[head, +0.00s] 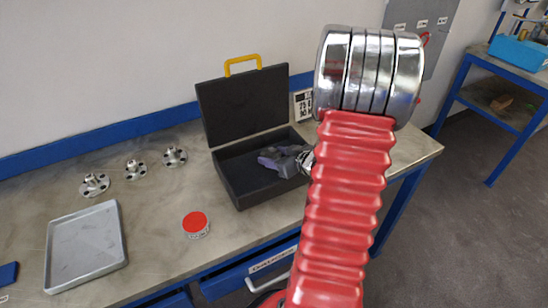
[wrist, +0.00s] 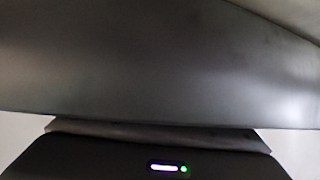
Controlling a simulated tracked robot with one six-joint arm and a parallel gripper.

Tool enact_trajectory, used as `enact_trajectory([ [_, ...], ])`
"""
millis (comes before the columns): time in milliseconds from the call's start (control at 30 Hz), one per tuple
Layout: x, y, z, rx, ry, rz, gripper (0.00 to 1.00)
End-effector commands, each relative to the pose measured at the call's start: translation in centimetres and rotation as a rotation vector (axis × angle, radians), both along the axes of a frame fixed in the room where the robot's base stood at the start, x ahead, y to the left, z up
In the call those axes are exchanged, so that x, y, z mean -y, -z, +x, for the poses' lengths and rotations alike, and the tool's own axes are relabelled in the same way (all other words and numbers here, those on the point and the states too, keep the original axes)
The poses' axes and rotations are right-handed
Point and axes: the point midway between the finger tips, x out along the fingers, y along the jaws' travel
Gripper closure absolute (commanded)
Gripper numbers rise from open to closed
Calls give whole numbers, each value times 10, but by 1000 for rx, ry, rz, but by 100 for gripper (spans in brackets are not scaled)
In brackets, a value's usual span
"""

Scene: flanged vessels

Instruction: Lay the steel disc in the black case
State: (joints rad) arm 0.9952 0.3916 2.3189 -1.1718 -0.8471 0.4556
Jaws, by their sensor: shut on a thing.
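The black case (head: 238,190) stands open on the bench in the head view, its lid (head: 245,103) upright at the back with a yellow handle. My gripper (head: 272,161) is over the right part of the case's open base, partly hidden behind my arm. In the wrist view a broad, smooth grey metal surface, the steel disc (wrist: 150,70), fills most of the picture, very close. My gripper (wrist: 155,127) is shut on it at its lower edge. In the head view I cannot make out the disc; whether it touches the case floor cannot be told.
A grey tray (head: 85,247) and a red-topped round tin (head: 196,224) are left of the case. Several flanged steel fittings (head: 135,169) stand near the wall.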

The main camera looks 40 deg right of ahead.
Motion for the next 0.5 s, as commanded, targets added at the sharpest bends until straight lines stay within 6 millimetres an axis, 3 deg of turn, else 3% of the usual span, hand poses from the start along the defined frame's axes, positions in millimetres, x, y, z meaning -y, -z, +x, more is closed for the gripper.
enact_trajectory([
  [467, 1, 6, 0, 3, 0, -2, 91],
  [500, 0, 7, 0, 0, 1, 0, 45],
])
